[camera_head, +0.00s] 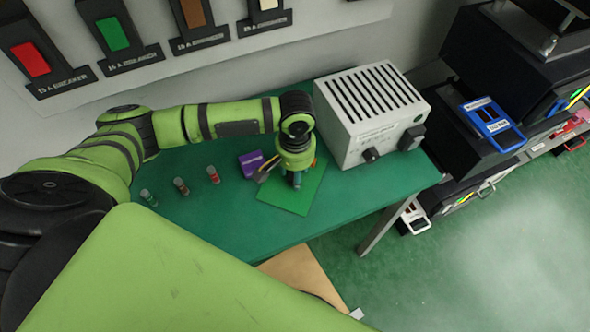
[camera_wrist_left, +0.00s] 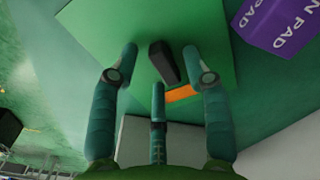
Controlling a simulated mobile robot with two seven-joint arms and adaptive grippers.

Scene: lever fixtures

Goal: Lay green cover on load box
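The green cover (camera_head: 300,201) is a flat square sheet lying on the green table. In the left wrist view the green cover (camera_wrist_left: 105,25) has a black block-shaped handle (camera_wrist_left: 162,62) and an orange strip (camera_wrist_left: 181,93) on it. My left gripper (camera_head: 295,183) points down over the cover. In the left wrist view its fingers (camera_wrist_left: 158,66) are spread around the handle, with gaps showing; contact is not visible. The pale grey box (camera_head: 345,128) with a slotted top, apparently the load box, stands just right of the cover. My right gripper is not in view.
A purple pad box (camera_head: 250,163) sits beside the cover. Several small cylinders (camera_head: 181,186) stand on the left of the table (camera_head: 235,225). Breaker panels (camera_head: 110,35) line the wall. Dark shelving with a blue-framed item (camera_head: 491,125) is at the right.

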